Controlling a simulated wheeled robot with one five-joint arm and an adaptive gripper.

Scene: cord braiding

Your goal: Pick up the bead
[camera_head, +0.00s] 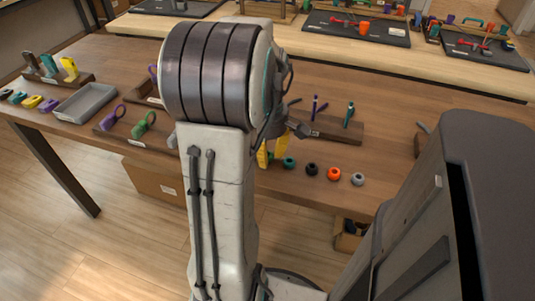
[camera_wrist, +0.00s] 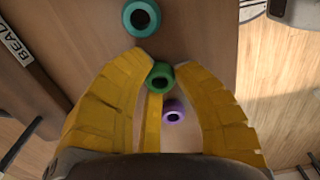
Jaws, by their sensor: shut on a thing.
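My gripper (camera_wrist: 160,80) has yellow fingers, and in the wrist view their tips are shut on a green bead (camera_wrist: 160,76) with a dark hole. A purple bead (camera_wrist: 174,112) shows between the fingers, nearer the palm, beyond the green one. A teal bead (camera_wrist: 142,17) lies ahead of the fingertips on the wood. In the head view my yellow fingers (camera_head: 263,154) show at the table's front part, partly hidden by my arm. Beside them stands a row with a teal bead (camera_head: 288,162), a black bead (camera_head: 311,169), an orange bead (camera_head: 333,174) and a grey bead (camera_head: 358,179).
A wooden rack (camera_head: 335,132) with upright pegs stands behind the beads. A grey tray (camera_head: 85,103) and several coloured tools lie at the left of the table. A dark strip labelled BEAD (camera_wrist: 18,48) lies at the left in the wrist view.

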